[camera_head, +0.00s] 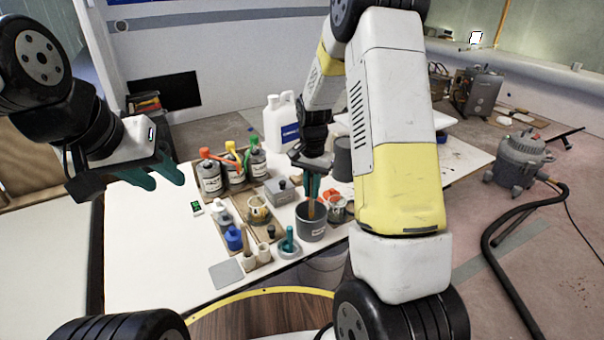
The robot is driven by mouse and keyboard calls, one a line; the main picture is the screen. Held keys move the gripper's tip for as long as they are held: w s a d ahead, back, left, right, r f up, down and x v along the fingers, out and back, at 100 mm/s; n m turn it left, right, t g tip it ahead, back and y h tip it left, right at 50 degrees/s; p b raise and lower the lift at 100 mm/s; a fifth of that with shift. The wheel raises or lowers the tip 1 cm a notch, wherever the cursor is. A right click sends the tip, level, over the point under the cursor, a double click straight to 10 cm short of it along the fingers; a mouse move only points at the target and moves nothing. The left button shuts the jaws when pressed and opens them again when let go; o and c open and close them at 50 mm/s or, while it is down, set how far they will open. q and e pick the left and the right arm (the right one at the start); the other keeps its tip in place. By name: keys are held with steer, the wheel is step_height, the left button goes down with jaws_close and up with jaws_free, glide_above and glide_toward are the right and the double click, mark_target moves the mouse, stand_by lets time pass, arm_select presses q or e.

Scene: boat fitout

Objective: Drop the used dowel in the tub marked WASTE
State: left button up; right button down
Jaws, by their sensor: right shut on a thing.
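A dark grey tub (313,232) with a small pale label stands on the white table; the lettering is too small to read. My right gripper (313,192) is shut on a thin brown wooden dowel (312,209), just above the tub. The dowel points down and its lower end shows at the tub's mouth; I cannot tell how deep it reaches. My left gripper (152,179) is open and empty, above the left part of the table, away from the tub.
Several bottles with orange and yellow tops (210,178) and a white jug (281,122) stand behind. A glass jar (337,208) is close right of the tub; a small dish with a green item (289,243) is at its front left. The table's left part is clear.

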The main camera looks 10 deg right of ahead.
steer(key=shift+f, duration=0.15)
steer(key=c, duration=1.4)
jaws_free()
steer(key=shift+o, duration=0.2)
steer(key=shift+r, duration=3.9)
